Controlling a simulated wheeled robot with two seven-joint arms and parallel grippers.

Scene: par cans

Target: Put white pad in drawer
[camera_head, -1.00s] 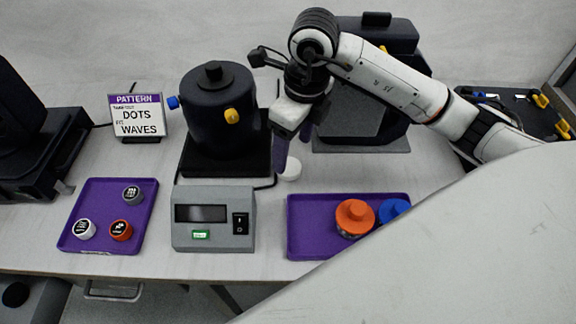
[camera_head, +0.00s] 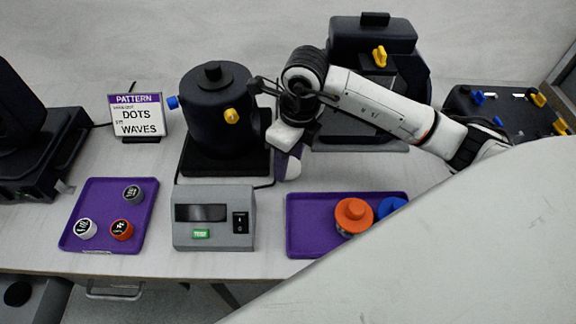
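A small white round piece (camera_head: 294,170) is at the fingertips of my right gripper (camera_head: 287,168), just right of the dark canister's base. One purple-grey finger shows in front of it; the other finger is hidden, so I cannot tell whether the gripper is closed on the piece. A white labelled disc (camera_head: 86,229) lies in the left purple tray (camera_head: 105,197), beside a grey disc (camera_head: 132,194) and an orange one (camera_head: 121,229). A drawer handle (camera_head: 113,292) shows below the table's front edge. My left gripper is not in view.
A dark canister (camera_head: 215,110) with blue and yellow knobs stands behind a grey switch box (camera_head: 214,217). A right purple tray (camera_head: 312,222) holds orange-lidded (camera_head: 354,216) and blue-lidded (camera_head: 392,205) containers. A dark machine (camera_head: 373,36) stands behind my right arm. A pattern sign (camera_head: 137,116) stands at left.

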